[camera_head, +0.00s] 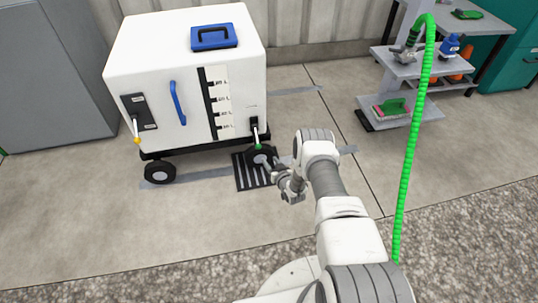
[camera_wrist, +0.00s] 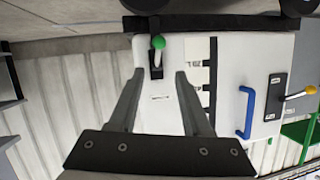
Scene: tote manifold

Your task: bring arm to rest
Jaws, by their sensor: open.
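My arm reaches forward from the bottom of the head view. My gripper (camera_head: 267,163) is near the lower front right corner of a white wheeled tote (camera_head: 185,70), in front of its right wheel. In the wrist view my gripper (camera_wrist: 159,76) has its two dark fingers spread, with nothing between them. A valve lever with a green knob (camera_wrist: 158,42) shows just beyond the fingertips, apart from them. In the head view the green knob (camera_head: 257,147) hangs low, just above my gripper. A yellow-knobbed lever (camera_head: 137,140) is at the tote's left.
A black floor grate (camera_head: 252,170) lies beneath the tote's right corner. A green hose (camera_head: 409,150) hangs at the right, beside a grey shelf stand (camera_head: 405,65) with small items. A grey cabinet (camera_head: 55,80) stands left.

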